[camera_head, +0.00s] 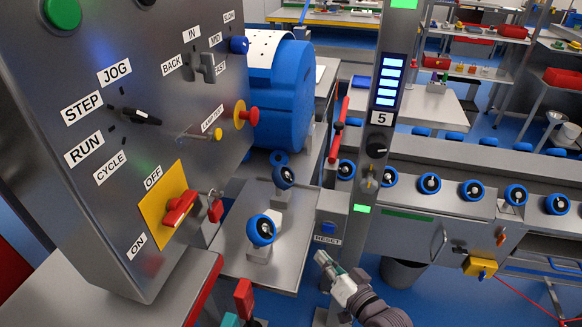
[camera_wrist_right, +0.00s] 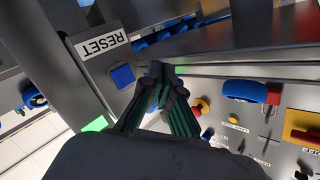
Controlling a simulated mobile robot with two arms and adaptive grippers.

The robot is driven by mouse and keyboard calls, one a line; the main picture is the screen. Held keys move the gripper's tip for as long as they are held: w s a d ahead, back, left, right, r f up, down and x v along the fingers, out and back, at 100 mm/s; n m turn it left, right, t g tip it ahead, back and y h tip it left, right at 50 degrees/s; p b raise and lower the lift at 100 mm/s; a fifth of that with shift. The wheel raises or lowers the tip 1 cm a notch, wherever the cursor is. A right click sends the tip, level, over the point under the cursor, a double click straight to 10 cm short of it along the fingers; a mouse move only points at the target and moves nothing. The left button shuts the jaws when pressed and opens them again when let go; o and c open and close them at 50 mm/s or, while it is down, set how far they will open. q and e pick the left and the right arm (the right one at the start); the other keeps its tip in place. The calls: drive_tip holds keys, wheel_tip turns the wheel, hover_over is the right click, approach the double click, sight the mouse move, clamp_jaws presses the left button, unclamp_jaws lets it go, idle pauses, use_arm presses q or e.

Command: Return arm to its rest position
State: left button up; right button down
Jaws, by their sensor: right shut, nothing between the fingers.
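My right gripper (camera_head: 322,259) is low in the middle of the head view, just below the RESET panel (camera_head: 333,215) with its blue button (camera_head: 327,228). In the right wrist view its dark fingers (camera_wrist_right: 158,72) meet at the tips, shut and empty. There the RESET label (camera_wrist_right: 101,43) and blue button (camera_wrist_right: 122,75) are left of the fingertips. A gap shows between fingertips and button in that view; the exact distance is unclear. My right arm (camera_head: 375,310) comes in from the bottom of the head view. My left gripper is not seen.
A grey control cabinet (camera_head: 90,190) with a red rotary switch (camera_head: 180,208) fills the left. A post with display (camera_head: 388,80) stands behind the gripper. A conveyor (camera_head: 420,200) with blue rollers runs right. A dark bin (camera_head: 403,272) stands below it.

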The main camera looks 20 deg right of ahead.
drive_tip(key=shift+f, duration=0.1)
drive_tip(key=s+d+f+n+g+h, duration=0.1)
drive_tip(key=s+f+g, duration=0.4)
drive_tip(key=f, duration=1)
drive_tip(key=s+d+f+n+g+h, duration=0.2)
drive_tip(key=s+f, duration=0.5)
drive_tip(key=f, duration=0.7)
drive_tip(key=s+f+n+g, duration=0.1)
drive_tip(key=s+f+g, duration=0.1)
drive_tip(key=s+f, duration=0.3)
drive_tip(key=s+f+n+g+p, duration=0.1)
drive_tip(key=s+f+g, duration=0.2)
drive_tip(key=s, duration=1)
drive_tip(key=s+f+n+g+h, duration=0.1)
drive_tip(key=s+f+n+g, duration=0.1)
drive_tip(key=s+f, duration=0.5)
drive_tip(key=shift+s+a+f+g, duration=0.25)
drive_tip(key=shift+s+g, duration=0.25)
drive_tip(key=shift+s, duration=0.45)
